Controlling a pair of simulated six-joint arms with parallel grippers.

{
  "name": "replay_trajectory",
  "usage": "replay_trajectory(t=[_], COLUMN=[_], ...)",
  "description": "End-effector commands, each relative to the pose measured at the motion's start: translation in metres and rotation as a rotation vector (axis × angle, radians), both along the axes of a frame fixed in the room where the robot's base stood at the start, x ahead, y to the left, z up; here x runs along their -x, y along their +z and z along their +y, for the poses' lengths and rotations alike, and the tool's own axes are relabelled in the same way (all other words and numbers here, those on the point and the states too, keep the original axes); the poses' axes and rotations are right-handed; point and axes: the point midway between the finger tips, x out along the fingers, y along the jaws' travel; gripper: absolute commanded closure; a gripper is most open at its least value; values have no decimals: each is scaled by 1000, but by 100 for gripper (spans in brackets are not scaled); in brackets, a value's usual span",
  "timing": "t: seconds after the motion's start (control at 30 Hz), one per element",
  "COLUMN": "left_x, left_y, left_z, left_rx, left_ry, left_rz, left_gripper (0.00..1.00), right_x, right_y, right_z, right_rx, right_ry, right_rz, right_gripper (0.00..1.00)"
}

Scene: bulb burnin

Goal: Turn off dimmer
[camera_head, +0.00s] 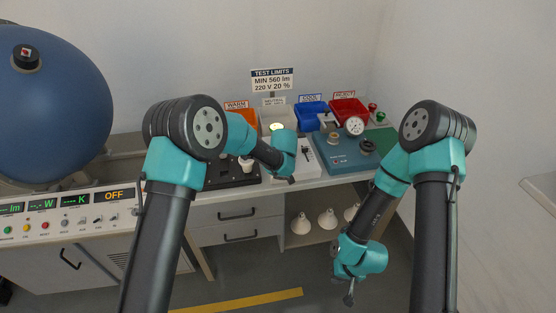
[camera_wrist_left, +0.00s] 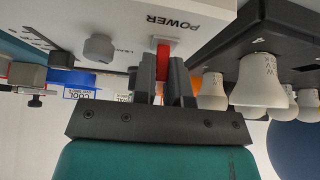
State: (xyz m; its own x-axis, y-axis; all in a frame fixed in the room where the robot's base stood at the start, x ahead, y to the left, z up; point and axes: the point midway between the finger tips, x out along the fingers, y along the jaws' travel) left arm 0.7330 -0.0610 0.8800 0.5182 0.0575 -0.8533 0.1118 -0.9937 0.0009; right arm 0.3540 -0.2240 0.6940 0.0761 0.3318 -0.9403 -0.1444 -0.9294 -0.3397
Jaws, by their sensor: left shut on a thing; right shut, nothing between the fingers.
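In the left wrist view, a red switch lever (camera_wrist_left: 166,62) stands on a white panel (camera_wrist_left: 120,15) beside the upside-down word POWER. My left gripper (camera_wrist_left: 167,78) is shut on this red lever. A grey round knob (camera_wrist_left: 100,47) sits on the same panel, left of the lever, apart from my fingers. Which control is the dimmer cannot be told from the labels. In the head view the white unit (camera_head: 312,168) shows on the bench, partly behind my left arm, whose fingertips are hidden. My right gripper (camera_head: 348,298) is shut and empty, low in front of the bench.
A dark socket board (camera_wrist_left: 255,42) with white bulbs (camera_wrist_left: 257,78) is beside the panel. Orange, blue (camera_head: 310,117) and red (camera_head: 349,109) bins stand at the back. A teal tester (camera_head: 340,152) is at right; a blue sphere (camera_head: 45,105) is at left.

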Motion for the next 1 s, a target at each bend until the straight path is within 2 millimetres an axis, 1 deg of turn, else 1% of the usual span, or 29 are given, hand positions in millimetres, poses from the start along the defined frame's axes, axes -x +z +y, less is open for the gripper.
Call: replay_trajectory(t=[0.3, 0.83, 0.87, 1.0], left_x=[2, 2, 2, 2], left_y=[1, 2, 2, 1], left_z=[0, 0, 0, 0], left_rx=[-7, -9, -9, -9], left_ry=[0, 1, 1, 1], left_rz=[-61, -72, -72, -71], left_gripper=[100, 100, 84, 71], right_x=[0, 0, 0, 0], right_y=[0, 0, 0, 0], right_z=[0, 0, 0, 0], right_rx=[0, 0, 0, 0], right_ry=[0, 0, 0, 0], right_rz=[0, 0, 0, 0], right_gripper=[100, 100, 100, 100])
